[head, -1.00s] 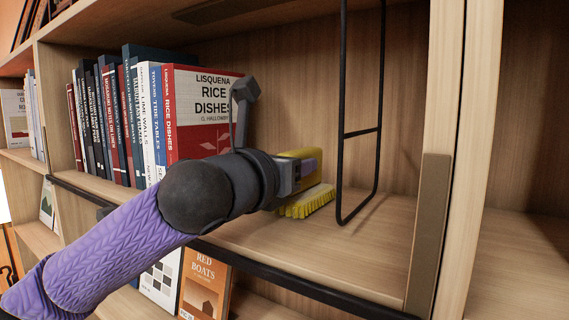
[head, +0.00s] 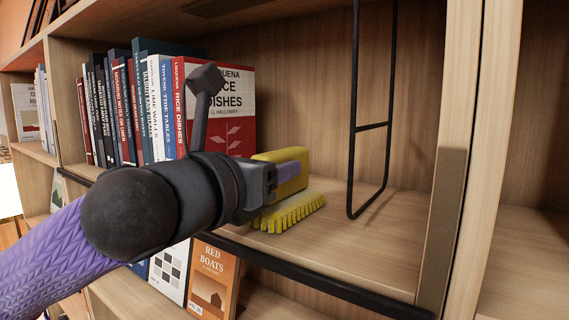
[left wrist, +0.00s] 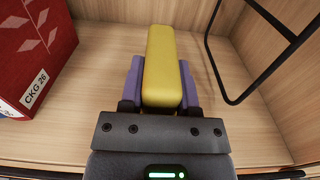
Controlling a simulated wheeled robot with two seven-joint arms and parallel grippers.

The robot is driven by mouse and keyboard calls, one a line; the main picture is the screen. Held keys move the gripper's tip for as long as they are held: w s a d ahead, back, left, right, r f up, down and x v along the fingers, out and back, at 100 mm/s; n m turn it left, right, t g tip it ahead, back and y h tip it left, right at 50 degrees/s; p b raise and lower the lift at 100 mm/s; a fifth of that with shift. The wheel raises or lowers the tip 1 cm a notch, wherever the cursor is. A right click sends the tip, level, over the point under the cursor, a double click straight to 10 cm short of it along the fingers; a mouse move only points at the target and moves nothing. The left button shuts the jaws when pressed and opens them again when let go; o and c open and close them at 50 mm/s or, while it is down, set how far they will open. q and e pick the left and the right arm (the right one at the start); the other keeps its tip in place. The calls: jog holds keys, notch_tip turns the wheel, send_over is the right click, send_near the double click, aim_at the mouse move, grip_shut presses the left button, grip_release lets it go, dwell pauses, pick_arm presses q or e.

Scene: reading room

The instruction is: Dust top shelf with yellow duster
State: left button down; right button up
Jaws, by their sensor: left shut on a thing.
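The yellow duster has a block handle and yellow bristles (head: 290,212) on its underside. My left gripper (head: 284,174) is shut on the handle, and the duster is at the shelf board (head: 345,238), close to its front edge. The bristles seem to touch the board or hang just above it; I cannot tell which. In the left wrist view the yellow handle (left wrist: 162,68) sits between two purple finger pads, with the board beneath. My right gripper is not in view.
A row of books ends with the red and white Rice Dishes book (head: 236,120), left of and behind the duster. A black wire bookend (head: 354,160) stands to the right. A wooden upright (head: 455,190) closes the right side. More books (head: 215,280) face out below.

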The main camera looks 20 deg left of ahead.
pick_arm(q)
jog(key=shift+v, duration=0.8)
jog(key=shift+f, duration=0.1)
jog(key=shift+v, duration=2)
jog(key=shift+w, duration=0.1)
jog(key=shift+d, duration=0.1)
jog(key=shift+s+d, duration=0.25)
jog(key=shift+d, duration=0.45)
jog(key=shift+s+d, duration=0.3)
jog(key=shift+d, duration=0.35)
jog(key=shift+x, duration=2)
